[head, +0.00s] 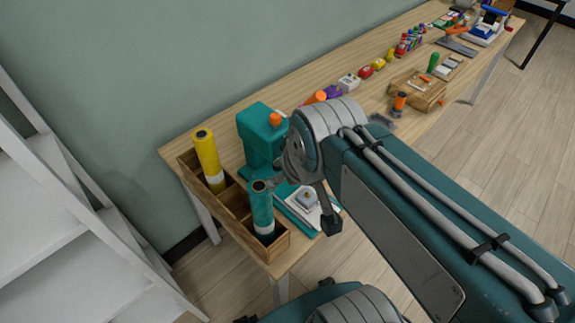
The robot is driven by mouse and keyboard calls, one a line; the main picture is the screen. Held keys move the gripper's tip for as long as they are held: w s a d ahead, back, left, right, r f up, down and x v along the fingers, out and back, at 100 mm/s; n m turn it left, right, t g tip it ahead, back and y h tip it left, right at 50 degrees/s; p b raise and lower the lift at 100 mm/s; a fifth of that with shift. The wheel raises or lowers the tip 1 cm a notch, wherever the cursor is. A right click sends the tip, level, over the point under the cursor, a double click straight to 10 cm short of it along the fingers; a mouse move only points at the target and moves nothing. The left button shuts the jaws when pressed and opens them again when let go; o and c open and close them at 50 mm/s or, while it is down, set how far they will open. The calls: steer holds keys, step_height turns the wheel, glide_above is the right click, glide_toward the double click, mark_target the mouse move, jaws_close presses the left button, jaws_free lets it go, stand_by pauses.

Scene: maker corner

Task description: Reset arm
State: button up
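My arm reaches in from the lower right, over the near end of the wooden workbench (185,143). My gripper (322,205) is partly hidden behind the arm's end joint. A dark finger-like part points down above the bench edge, over a white and teal item (304,200). I cannot make out both fingertips or whether the gripper is open. I see nothing clearly held in it.
A wooden box (232,212) at the bench's near end holds a yellow roll (208,158) and a teal roll (261,208). A teal machine (258,138) stands behind. Several small items and a wooden block (418,92) lie farther along. A white shelf (60,215) stands at left.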

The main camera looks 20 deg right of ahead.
steer(key=shift+s+a+r, duration=0.15)
steer(key=shift+s+r, duration=0.05)
steer(key=shift+s, duration=0.2)
steer(key=shift+s+a+r, duration=0.15)
steer(key=shift+s, duration=0.2)
stand_by(0.8)
